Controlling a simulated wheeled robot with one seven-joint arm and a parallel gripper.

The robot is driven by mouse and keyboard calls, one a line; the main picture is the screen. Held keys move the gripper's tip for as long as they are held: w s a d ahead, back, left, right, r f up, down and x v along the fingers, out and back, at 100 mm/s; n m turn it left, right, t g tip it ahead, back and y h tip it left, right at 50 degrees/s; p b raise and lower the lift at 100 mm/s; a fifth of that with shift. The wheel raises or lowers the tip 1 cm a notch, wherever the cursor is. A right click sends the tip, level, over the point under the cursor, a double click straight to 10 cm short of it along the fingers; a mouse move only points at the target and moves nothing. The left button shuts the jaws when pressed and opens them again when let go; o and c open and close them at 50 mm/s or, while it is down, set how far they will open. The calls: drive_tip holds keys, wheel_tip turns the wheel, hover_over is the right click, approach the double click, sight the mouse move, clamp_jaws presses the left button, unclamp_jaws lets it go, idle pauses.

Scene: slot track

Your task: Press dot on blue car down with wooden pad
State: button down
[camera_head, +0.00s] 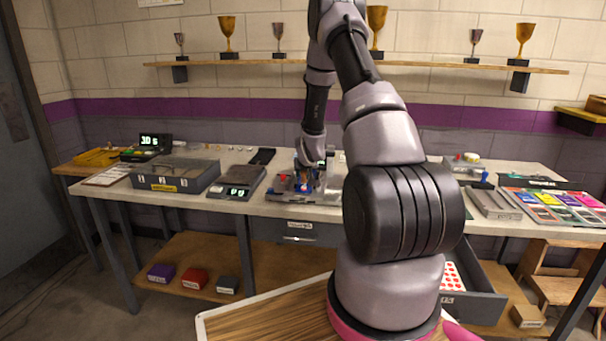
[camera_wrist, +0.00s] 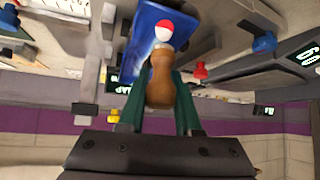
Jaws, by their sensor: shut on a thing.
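My gripper (camera_wrist: 162,78) is shut on the wooden pad (camera_wrist: 160,88), a brown, rounded wooden piece held between two dark green fingers. The blue car (camera_wrist: 147,30) lies just beyond the pad's tip in the wrist view. A round dot (camera_wrist: 164,27), red on one side and white on the other, shows on the car. The pad's tip is right by the dot; I cannot tell whether they touch. In the head view my gripper (camera_head: 309,178) is low over the grey fixture on the bench, and the car and pad are too small to make out clearly.
The grey fixture (camera_head: 284,194) has red knobs and clamp-like parts close around the car. On the bench (camera_head: 235,206), a grey box (camera_head: 175,174) and a display unit (camera_head: 236,182) stand left. Colour trays (camera_head: 560,207) lie right. An open drawer (camera_head: 478,290) juts out below.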

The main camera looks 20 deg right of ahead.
drive_tip(key=shift+s+a+f+g, duration=0.1)
drive_tip(key=shift+s+f+g, duration=0.05)
drive_tip(key=shift+s+f, duration=0.3)
drive_tip(key=shift+s+f+g, duration=0.15)
drive_tip(key=shift+s+f, duration=0.1)
drive_tip(key=shift+f, duration=0.3)
drive_tip(key=shift+w+r, duration=0.25)
drive_tip(key=shift+r, duration=0.5)
drive_tip(key=shift+w+r, duration=0.2)
drive_tip(key=shift+r, duration=2.55)
